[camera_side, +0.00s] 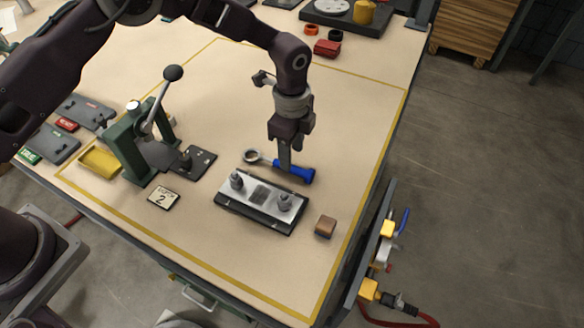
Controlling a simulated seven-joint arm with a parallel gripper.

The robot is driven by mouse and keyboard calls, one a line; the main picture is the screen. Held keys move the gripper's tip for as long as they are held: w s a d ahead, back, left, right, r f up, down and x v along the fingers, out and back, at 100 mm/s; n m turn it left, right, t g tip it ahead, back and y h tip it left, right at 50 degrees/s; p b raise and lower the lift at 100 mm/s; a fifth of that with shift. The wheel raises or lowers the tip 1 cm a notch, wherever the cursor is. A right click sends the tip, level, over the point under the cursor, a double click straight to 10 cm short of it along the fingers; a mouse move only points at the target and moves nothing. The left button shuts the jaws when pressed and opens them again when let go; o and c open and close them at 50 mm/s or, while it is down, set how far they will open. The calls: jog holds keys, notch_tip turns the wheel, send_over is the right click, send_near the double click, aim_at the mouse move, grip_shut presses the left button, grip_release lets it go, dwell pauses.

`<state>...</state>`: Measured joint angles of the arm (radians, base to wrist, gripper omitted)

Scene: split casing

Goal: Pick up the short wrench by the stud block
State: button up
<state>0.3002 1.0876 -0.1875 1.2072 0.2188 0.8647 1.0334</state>
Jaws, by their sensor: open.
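The short wrench lies on the table just behind the stud block, with a blue handle (298,173) at the right and a grey ring end (252,156) at the left. The stud block (262,204) is a dark base with a light metal top and two upright studs. My gripper (285,165) points down over the wrench, near the left end of the blue handle. Its fingers are open and hide part of the wrench's shaft. I cannot tell whether they touch the wrench.
A small brown block (325,226) sits right of the stud block. A green lever press (140,145) stands at the left, with a card marked 2 (163,197) before it. A red block (327,48) lies at the back. The tabletop behind the wrench is mostly clear.

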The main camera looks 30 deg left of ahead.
jog(key=f, duration=0.4)
jog(key=shift+s+d, duration=0.15)
jog(key=shift+s, duration=0.05)
grip_shut()
dwell(1.1)
